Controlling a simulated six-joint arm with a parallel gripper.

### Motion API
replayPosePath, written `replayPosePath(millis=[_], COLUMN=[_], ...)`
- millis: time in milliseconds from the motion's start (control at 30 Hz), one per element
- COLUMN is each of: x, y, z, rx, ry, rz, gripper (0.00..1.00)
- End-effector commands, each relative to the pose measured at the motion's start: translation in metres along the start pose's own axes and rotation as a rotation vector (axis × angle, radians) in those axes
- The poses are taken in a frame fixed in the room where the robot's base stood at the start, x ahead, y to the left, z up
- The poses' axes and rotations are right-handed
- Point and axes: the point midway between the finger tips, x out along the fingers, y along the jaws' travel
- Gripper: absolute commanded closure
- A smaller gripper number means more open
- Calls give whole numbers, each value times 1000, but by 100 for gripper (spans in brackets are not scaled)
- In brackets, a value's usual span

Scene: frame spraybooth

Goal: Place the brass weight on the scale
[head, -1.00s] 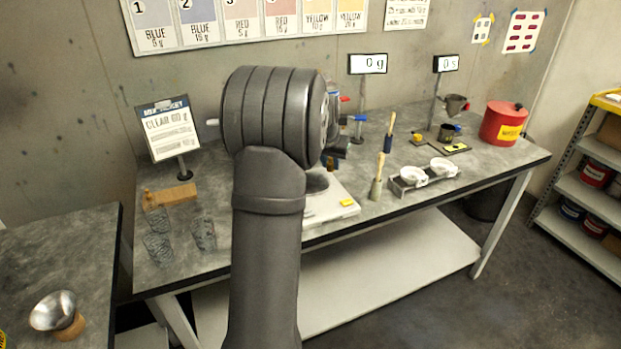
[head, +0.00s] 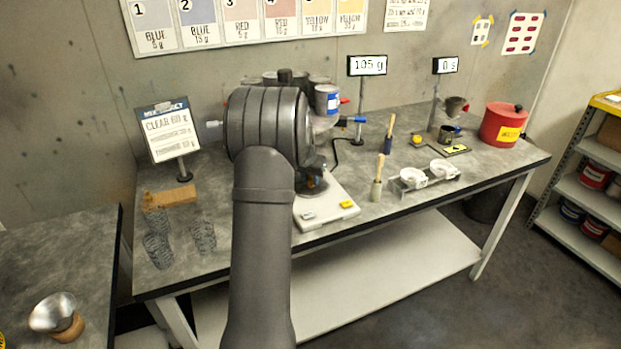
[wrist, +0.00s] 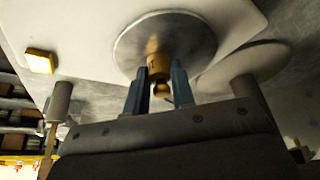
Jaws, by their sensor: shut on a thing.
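The brass weight (wrist: 158,68) is between the blue fingers of my gripper (wrist: 160,72) in the wrist view. My gripper is shut on it. The weight is over the round metal pan (wrist: 195,38) of the white scale and appears to touch it. In the head view the scale (head: 335,205) stands at the front of the bench, with its pan (head: 312,186) partly behind my arm. The scale display (head: 367,65) reads 105 g. My arm hides the gripper and the weight in the head view.
A wooden block (head: 170,196) and several clear cups (head: 158,250) stand left of my arm. A brush in a holder (head: 377,185) and two white cups (head: 414,178) stand right of the scale. Paint cans (head: 327,98) are behind my arm. A red pot (head: 503,123) is far right.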

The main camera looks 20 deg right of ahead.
Motion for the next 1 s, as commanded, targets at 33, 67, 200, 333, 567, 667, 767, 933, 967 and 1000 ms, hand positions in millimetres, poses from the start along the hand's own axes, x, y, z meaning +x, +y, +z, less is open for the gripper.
replayPosePath(millis=[33, 67, 200, 333, 567, 667, 767, 933, 967, 1000], x=[0, 1, 2, 2, 1, -7, -22, -58, -65, -73], y=[0, 0, 0, 0, 0, 0, 0, 0, 0, 0], z=[0, 0, 1, 1, 0, -1, -1, -1, -1, -1], rx=[0, 0, 0, 0, 0, 0, 0, 0, 0, 0], ry=[0, 0, 0, 0, 1, 2, 4, 4, 5, 4], rz=[0, 0, 0, 0, 0, -1, -1, -1, -1, -1], gripper=[100, 100, 66, 56, 56, 56, 56, 56, 56, 56])
